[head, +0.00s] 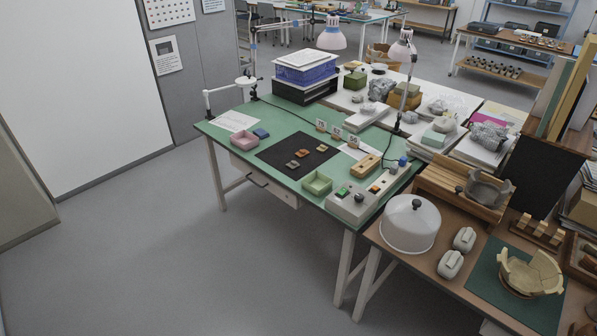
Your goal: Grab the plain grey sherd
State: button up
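A few small sherds lie apart from each other on a black mat (270,157) on the green-topped table. The nearest sherd (293,165) looks dull brownish-grey, the middle sherd (302,153) looks tan-orange, and the far-right sherd (321,148) looks brown. They are too small here for me to tell surely which one is plain grey, or whether any has decoration. My gripper is not in view, so its place relative to the sherds does not show.
A pink tray (244,142) and a green tray (317,183) flank the mat. A control box (351,203) stands at the table's near right corner. A white dome (410,224) and a partly rebuilt bowl (530,272) stand on the right-hand bench. The floor at left is clear.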

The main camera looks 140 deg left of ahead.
aim_at(293, 165)
jog(key=z, duration=4.5)
jog(key=i, duration=0.1)
jog(key=z, duration=3.6)
jog(key=i, duration=0.1)
